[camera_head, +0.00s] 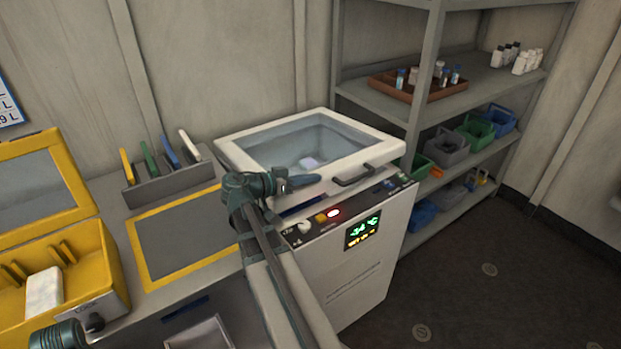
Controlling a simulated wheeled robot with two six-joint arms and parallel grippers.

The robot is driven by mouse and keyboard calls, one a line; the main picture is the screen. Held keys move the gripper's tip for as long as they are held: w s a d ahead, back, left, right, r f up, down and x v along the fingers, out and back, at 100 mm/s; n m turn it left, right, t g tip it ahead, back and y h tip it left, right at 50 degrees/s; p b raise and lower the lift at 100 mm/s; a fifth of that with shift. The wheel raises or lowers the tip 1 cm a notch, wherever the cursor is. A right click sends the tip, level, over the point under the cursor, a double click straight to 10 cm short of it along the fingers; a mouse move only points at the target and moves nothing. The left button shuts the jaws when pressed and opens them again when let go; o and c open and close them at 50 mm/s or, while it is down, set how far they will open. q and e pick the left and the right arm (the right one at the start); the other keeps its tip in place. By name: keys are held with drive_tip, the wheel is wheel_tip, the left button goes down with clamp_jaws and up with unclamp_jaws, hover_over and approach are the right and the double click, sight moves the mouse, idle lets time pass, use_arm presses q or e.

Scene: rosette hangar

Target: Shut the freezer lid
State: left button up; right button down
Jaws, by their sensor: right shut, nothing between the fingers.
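The freezer (350,262) is a white chest with a lit green display and a glowing red light. Its lid (240,158) has a white frame, a clear window and a dark front handle (355,178). The lid lies flat or nearly flat over the chest; I cannot tell whether it is fully seated. A pale item shows through the window. My right gripper (302,182) is shut and empty at the lid's front edge, left of the handle. It hides part of that edge; contact is unclear.
A counter left of the freezer holds an open yellow case (112,288), a yellow-framed grey panel (185,240) and a rack (170,185) of coloured panels. Grey shelves (470,90) with bins and bottles stand behind right. The floor at right is clear.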

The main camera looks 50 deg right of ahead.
sight(295, 190)
drive_tip(key=r+p, duration=0.4)
drive_tip(key=shift+w+a+r+p, duration=0.2)
drive_tip(key=shift+w+r+p, duration=0.15)
drive_tip(key=shift+r+p, duration=0.05)
drive_tip(key=v, duration=0.3)
drive_tip(key=p+v, duration=0.1)
drive_tip(key=v, duration=0.5)
drive_tip(key=shift+s+a+f+p, duration=0.1)
drive_tip(key=shift+a+f+p, duration=0.15)
drive_tip(key=shift+f+p, duration=0.05)
drive_tip(key=shift+r+p, duration=0.2)
drive_tip(key=shift+p, duration=0.15)
drive_tip(key=w+a+r+m+t+y+p, duration=0.2)
drive_tip(key=a+r+y+p, duration=0.35)
drive_tip(key=p, duration=0.95)
drive_tip(key=shift+y, duration=0.25)
drive_tip(key=b+x, duration=0.3)
drive_tip(key=x, duration=0.1)
drive_tip(key=b+x, duration=0.3)
drive_tip(key=a+f+b+x, duration=0.1)
drive_tip(key=b+x, duration=0.1)
drive_tip(key=x, duration=0.2)
drive_tip(key=shift+w+d+f+b, duration=0.1)
drive_tip(key=shift+d+f+b, duration=0.1)
drive_tip(key=shift+d+b, duration=0.15)
drive_tip(key=shift+a+f+b, duration=0.15)
drive_tip(key=shift+f+b, duration=0.7)
drive_tip(key=shift+b, duration=0.05)
